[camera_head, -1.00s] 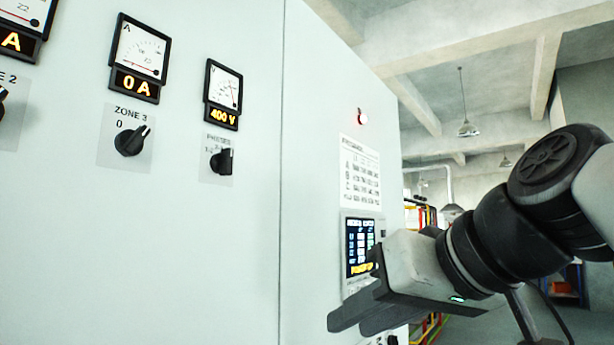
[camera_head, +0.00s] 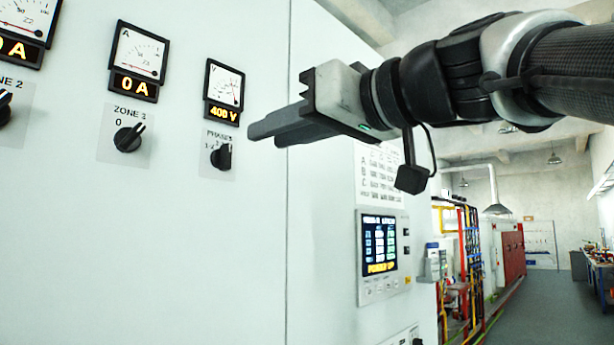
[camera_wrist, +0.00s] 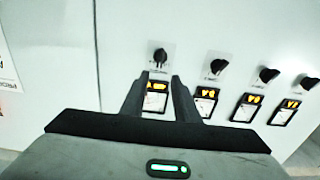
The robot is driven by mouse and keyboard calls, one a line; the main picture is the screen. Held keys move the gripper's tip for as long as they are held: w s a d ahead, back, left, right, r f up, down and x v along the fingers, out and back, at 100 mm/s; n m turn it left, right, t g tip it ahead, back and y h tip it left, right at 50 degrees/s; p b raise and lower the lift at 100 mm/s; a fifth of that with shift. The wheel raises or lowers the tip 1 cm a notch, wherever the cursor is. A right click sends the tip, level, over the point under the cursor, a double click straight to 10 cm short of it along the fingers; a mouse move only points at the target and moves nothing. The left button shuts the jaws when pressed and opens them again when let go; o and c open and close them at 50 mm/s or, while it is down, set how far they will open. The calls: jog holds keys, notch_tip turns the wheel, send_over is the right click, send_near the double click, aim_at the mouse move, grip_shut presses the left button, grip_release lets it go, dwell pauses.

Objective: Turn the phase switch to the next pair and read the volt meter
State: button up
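The phase switch (camera_head: 222,157) is a black rotary knob on a pale plate marked PHASES, on the white cabinet front. The volt meter (camera_head: 223,90) sits above it, with a needle dial and an amber readout of 400 V. My gripper (camera_head: 262,137) is just right of the switch in the head view, pointing left, apart from it. In the wrist view the picture is upside down; my gripper (camera_wrist: 157,79) has its fingers apart with nothing held. The phase switch (camera_wrist: 160,57) shows just past the fingertips, and the volt meter (camera_wrist: 155,101) shows between the fingers.
The zone 3 knob (camera_head: 129,138) and its ammeter (camera_head: 138,60), reading 0 A, sit left of the switch. A panel display (camera_head: 379,245) is lower right on the cabinet. My arm covers part of a printed chart (camera_head: 378,185).

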aim_at(230, 149)
jog(key=p+x, duration=0.2)
jog(key=x, duration=0.8)
jog(key=shift+d, duration=0.1)
jog(key=shift+c, duration=0.3)
grip_shut()
